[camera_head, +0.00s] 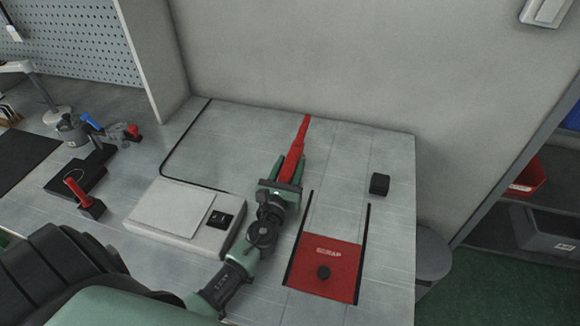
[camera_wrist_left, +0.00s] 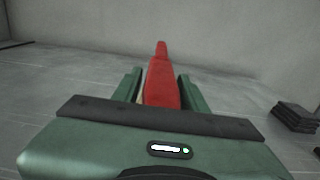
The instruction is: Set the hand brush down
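The red hand brush (camera_head: 293,158) lies between the two green fingers of my left gripper (camera_head: 286,172), its narrow end pointing to the back wall. In the left wrist view the brush (camera_wrist_left: 162,82) stretches forward from between the fingers, with a small pale patch at its left side. My left gripper (camera_wrist_left: 160,88) appears shut on it, with the fingers close along both sides. The brush is over the back middle of the grey worktable (camera_head: 345,160). I cannot tell whether it touches the surface. My right gripper is not in view.
A light grey box with a dark panel (camera_head: 175,213) stands left of my gripper. A red scrap area (camera_head: 325,262) with a dark round knob lies front right, between black strips. A small black block (camera_head: 379,184) stands at the right. Dark fixtures (camera_head: 75,180) stand further left.

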